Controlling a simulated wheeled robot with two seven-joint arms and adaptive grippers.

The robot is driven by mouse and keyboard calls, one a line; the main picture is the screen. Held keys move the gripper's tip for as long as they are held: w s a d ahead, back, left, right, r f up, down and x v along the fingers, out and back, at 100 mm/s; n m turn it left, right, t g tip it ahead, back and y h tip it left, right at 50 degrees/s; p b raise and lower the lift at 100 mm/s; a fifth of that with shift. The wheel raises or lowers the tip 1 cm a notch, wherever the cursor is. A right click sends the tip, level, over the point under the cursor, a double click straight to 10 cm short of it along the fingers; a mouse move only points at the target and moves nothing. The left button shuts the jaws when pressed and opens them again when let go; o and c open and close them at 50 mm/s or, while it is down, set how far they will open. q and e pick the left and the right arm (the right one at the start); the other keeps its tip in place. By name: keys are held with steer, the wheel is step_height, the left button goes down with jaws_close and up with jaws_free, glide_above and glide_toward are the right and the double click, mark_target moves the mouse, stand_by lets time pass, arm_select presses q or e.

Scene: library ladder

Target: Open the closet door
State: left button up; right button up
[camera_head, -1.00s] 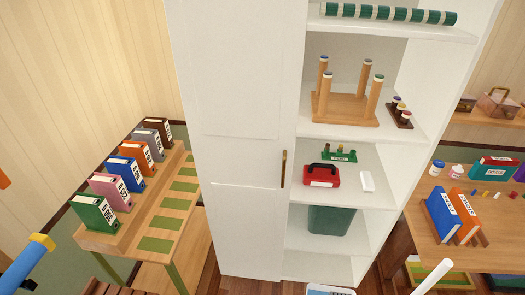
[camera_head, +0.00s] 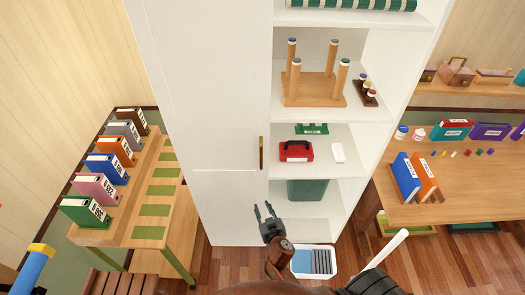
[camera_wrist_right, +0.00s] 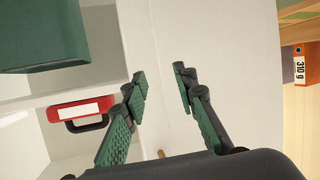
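The white closet door (camera_head: 215,120) stands at the left of the closet, beside an open shelf section. Its brass handle (camera_head: 262,153) is a vertical bar near the door's right edge. In the right wrist view the handle (camera_wrist_right: 161,154) shows only partly, low in the picture above the gripper body. My right gripper (camera_head: 264,208) is in front of the closet, below the handle in the head view and apart from it. Its two fingers are spread with nothing between them, and the right wrist view shows the same gap (camera_wrist_right: 162,82). My left gripper is not in view.
The open shelves hold a red case (camera_head: 296,151), a wooden peg stand (camera_head: 315,88) and a green bin (camera_head: 308,190). A white bin (camera_head: 314,261) stands on the floor by my right arm. A binder table (camera_head: 148,215) is at left, a desk (camera_head: 450,205) at right.

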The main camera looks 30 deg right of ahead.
mark_target(261, 158)
step_height(261, 158, up, 24)
steer(key=w+d+m+t+h+p, duration=0.1)
steer(key=d+m+t+h+p, duration=0.1)
steer(key=t+h+p, duration=0.1)
steer(key=x, duration=0.3)
steer(key=p+x, duration=0.1)
steer(key=x, duration=0.2)
steer(key=shift+w+a, duration=0.15)
steer(key=shift+a, duration=0.05)
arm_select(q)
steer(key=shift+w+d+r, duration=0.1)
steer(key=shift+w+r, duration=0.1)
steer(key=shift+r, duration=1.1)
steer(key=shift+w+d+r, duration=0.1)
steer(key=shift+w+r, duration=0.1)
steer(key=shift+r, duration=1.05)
arm_select(e)
steer(key=shift+x, duration=0.75)
steer(key=shift+f, duration=0.15)
steer(key=shift+c, duration=0.3)
jaws_close()
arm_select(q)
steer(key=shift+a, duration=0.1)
